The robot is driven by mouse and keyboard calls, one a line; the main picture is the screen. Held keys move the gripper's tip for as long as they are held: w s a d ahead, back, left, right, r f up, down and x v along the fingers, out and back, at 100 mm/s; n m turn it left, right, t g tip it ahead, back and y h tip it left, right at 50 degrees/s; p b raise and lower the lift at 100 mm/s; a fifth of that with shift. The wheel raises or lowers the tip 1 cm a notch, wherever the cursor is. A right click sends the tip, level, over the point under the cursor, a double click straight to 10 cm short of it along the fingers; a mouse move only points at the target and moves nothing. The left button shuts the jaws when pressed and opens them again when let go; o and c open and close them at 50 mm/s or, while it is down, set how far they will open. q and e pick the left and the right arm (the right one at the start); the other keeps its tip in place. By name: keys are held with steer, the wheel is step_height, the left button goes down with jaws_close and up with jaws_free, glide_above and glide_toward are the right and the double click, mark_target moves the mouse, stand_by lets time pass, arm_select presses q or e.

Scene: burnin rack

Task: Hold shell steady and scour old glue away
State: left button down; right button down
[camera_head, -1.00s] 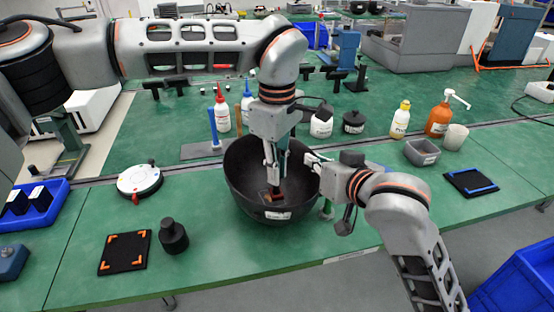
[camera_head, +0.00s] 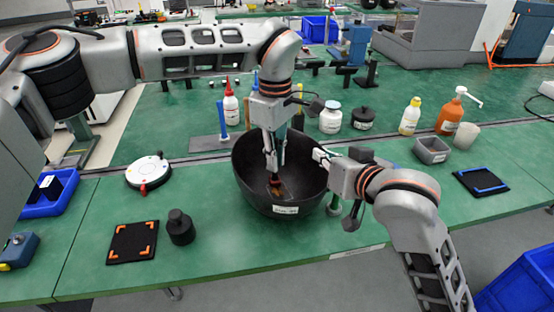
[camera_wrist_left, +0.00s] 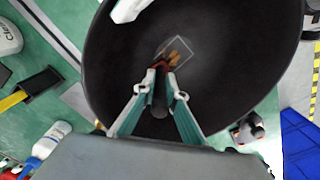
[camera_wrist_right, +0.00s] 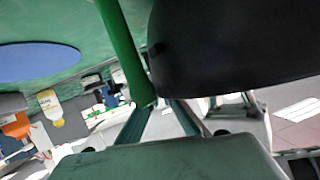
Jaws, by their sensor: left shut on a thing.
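The shell is a large black bowl (camera_head: 252,190) with a white label, standing on the green bench. Inside it, a brownish glue patch (camera_wrist_left: 174,58) lies within a thin pale square outline. My left gripper (camera_head: 274,170) reaches down into the bowl, shut on a dark-handled tool (camera_wrist_left: 160,98) with a reddish-brown head at the patch. Exact contact is hard to see. My right gripper (camera_head: 322,156) is at the bowl's right rim. In the right wrist view the bowl's dark wall (camera_wrist_right: 235,50) stands beside its fingers, and their grip is unclear.
A black mat with orange corners (camera_head: 132,243) and a black weight (camera_head: 180,228) lie left of the bowl. A white round device (camera_head: 148,172) is further back. Bottles (camera_head: 231,105) stand behind. A grey bin (camera_head: 431,150) and a blue-edged mat (camera_head: 481,182) are right.

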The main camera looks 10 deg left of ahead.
arm_select(q)
steer(key=shift+s+d, duration=0.5)
steer(key=shift+s, duration=0.3)
steer(key=shift+s+d, duration=0.45)
steer(key=shift+s, duration=0.35)
steer(key=shift+s+d, duration=0.5)
steer(key=shift+s, duration=0.3)
steer(key=shift+s+a, duration=0.1)
steer(key=shift+a, duration=0.25)
steer(key=shift+w+a, duration=0.55)
steer(key=shift+w, duration=0.35)
steer(key=shift+w+a, duration=0.5)
steer(key=shift+w, duration=0.4)
steer(key=shift+w+a, duration=0.55)
steer(key=shift+w, duration=0.35)
steer(key=shift+s+d, duration=0.55)
steer(key=shift+s, duration=0.35)
steer(key=shift+s+d, duration=0.55)
steer(key=shift+s, duration=0.35)
steer(key=shift+s+d, duration=0.55)
steer(key=shift+s, duration=0.35)
step_height(320, 180, up, 8)
arm_select(e)
steer(key=c, duration=2.2)
jaws_free()
steer(key=shift+s, duration=0.1)
